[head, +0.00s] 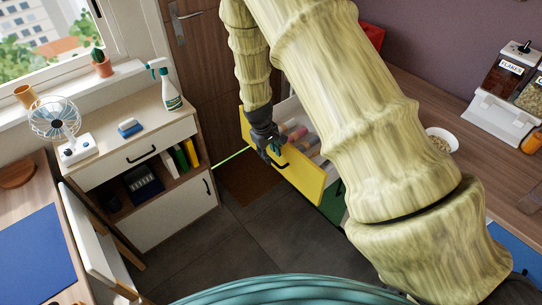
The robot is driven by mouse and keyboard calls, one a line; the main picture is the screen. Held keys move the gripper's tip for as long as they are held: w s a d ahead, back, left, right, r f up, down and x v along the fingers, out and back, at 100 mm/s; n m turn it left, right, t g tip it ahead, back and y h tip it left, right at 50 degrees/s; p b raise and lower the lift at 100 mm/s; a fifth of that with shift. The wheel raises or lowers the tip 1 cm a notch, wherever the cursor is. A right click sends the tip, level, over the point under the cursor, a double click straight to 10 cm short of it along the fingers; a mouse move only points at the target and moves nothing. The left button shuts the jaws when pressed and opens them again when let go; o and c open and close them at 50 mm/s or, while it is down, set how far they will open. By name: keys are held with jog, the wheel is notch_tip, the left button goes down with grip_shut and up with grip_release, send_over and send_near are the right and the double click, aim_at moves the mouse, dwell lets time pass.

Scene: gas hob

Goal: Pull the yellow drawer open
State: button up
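The yellow drawer (302,176) stands pulled out from the counter on the right. Its yellow front faces the lower left, and several rolled or round items (296,134) show inside. My gripper (271,147) is at the drawer's front, near the middle of its upper part, with my arm coming down from above.
A green front (334,203) shows below the drawer. A white cabinet (170,217) with a fan (58,122) and spray bottle (168,88) stands left. A white chair (88,235) is at lower left. Grey floor (255,235) in front of the drawer is clear.

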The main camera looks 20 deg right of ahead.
notch_tip(320, 180, up, 9)
jog(key=a, duration=0.1)
jog(key=shift+s+a, duration=0.25)
jog(key=shift+a, duration=0.15)
dwell(0.3)
jog(key=s+a+f+y, duration=0.1)
jog(key=s+f, duration=0.9)
jog(key=f, duration=0.2)
jog(key=s+a+f+m, duration=0.1)
jog(key=s+f, duration=0.3)
jog(key=s, duration=0.5)
jog(key=s+a+f+m, duration=0.1)
jog(key=s+f, duration=0.3)
jog(key=s, duration=0.6)
jog(key=s+a+f+m+y, duration=0.1)
jog(key=s+f, duration=0.3)
jog(key=s, duration=0.6)
jog(key=shift+s+m+g, duration=0.15)
jog(key=shift+m+g, duration=0.15)
jog(key=shift+d, duration=0.1)
